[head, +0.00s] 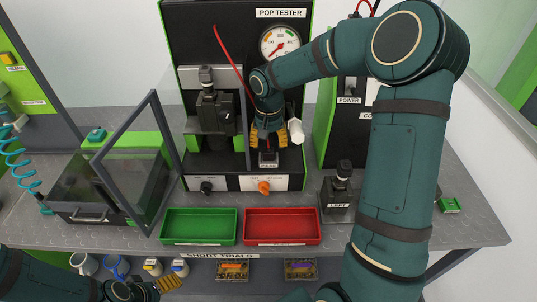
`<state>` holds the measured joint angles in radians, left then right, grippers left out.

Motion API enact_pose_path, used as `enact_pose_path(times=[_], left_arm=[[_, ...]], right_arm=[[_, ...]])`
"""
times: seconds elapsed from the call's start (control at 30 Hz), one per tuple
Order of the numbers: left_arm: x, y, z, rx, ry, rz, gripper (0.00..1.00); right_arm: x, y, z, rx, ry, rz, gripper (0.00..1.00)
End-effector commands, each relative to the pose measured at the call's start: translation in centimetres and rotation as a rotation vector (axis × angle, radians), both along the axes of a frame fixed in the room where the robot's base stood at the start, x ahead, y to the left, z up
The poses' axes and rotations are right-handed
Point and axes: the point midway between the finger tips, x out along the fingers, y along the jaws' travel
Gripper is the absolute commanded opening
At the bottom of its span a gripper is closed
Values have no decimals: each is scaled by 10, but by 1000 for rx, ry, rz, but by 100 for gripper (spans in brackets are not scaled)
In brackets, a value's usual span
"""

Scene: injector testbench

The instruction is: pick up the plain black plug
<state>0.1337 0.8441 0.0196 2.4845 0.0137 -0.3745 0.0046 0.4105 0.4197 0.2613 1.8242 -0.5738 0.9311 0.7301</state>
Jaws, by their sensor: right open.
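My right gripper (268,138) points down in front of the pop tester, with its yellow fingers spread apart. Right below it is a small dark block (268,158) with a label too small to read. A dark shape sits between the fingers just above this block. It may be the plain black plug, but the gripper hides most of it, and I cannot tell whether the fingers touch it. My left gripper (168,283) shows only in part at the bottom left, low in front of the bench; its jaw opening is unclear.
The pop tester (180,30) stands behind, with a red cable (228,55) and a white part (296,131) close to my gripper. A green tray (199,240) and red tray (282,240) lie in front. A stand marked LEFT (338,207) is at right, an open-lidded box (75,195) at left.

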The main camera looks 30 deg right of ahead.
Motion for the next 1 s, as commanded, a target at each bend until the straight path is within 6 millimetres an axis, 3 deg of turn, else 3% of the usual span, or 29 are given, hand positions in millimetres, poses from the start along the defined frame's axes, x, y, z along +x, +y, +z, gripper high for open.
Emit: enact_pose_path(times=[0.4,0.73,0.9,1.0], left_arm=[[0,0,-3,1,0,0,78],[0,0,-3,1,0,0,78],[0,0,-3,1,0,0,78],[0,0,-3,1,0,0,78]], right_arm=[[0,0,-48,1,2,1,53],[0,0,-53,1,-1,1,55],[0,0,-53,1,-1,1,0],[0,0,-53,1,-1,1,0]])
